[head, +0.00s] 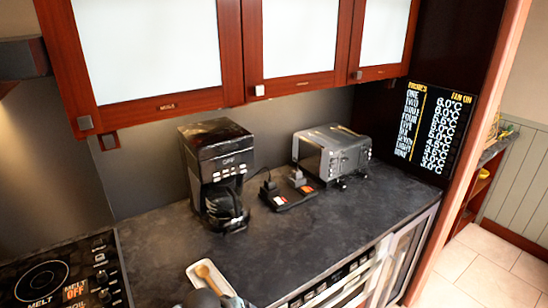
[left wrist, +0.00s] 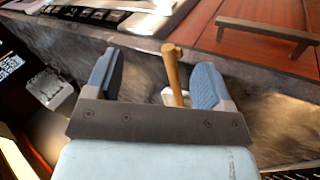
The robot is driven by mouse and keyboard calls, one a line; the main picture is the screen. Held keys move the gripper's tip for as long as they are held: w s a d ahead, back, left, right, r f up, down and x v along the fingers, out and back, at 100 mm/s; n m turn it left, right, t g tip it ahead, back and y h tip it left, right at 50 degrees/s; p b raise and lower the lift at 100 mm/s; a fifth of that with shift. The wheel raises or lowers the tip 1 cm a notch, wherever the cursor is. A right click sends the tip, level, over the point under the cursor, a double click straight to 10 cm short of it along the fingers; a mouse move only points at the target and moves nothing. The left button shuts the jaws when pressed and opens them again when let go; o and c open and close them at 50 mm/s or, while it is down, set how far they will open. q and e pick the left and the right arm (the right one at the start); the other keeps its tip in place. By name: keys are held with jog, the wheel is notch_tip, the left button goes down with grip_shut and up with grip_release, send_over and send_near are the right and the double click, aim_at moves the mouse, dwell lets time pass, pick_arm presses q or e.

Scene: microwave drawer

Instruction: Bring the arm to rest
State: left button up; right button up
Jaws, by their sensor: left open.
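My left gripper (left wrist: 158,60) shows in the left wrist view with its two blue-padded fingers spread wide apart. A wooden utensil handle (left wrist: 175,72) shows between the fingers, closer to the right one. I cannot tell how far beyond them it is, and nothing looks gripped. In the head view a wooden utensil (head: 212,277) lies in a white tray (head: 194,272) near the counter's front edge. A dark rounded shape at the bottom of the head view covers part of that tray. My right gripper shows in neither view.
The dark counter (head: 290,235) has free room in its middle. A black coffee maker (head: 213,150), a power strip (head: 290,196) and a grey toaster (head: 335,150) stand along the back. A cooktop (head: 40,280) is at left. Cabinets (head: 290,80) hang above.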

pick_arm(q)
jog(key=s+a+f+m+t+y, duration=0.1)
jog(key=s+a+f+m+t, duration=0.2)
jog(key=s+a, duration=0.3)
jog(key=s+a+f+m+t, duration=0.3)
jog(key=s+a, duration=0.3)
jog(key=s, duration=0.8)
jog(key=shift+f+t+y, duration=0.4)
jog(key=shift+f+t, duration=0.05)
jog(key=shift+t, duration=0.25)
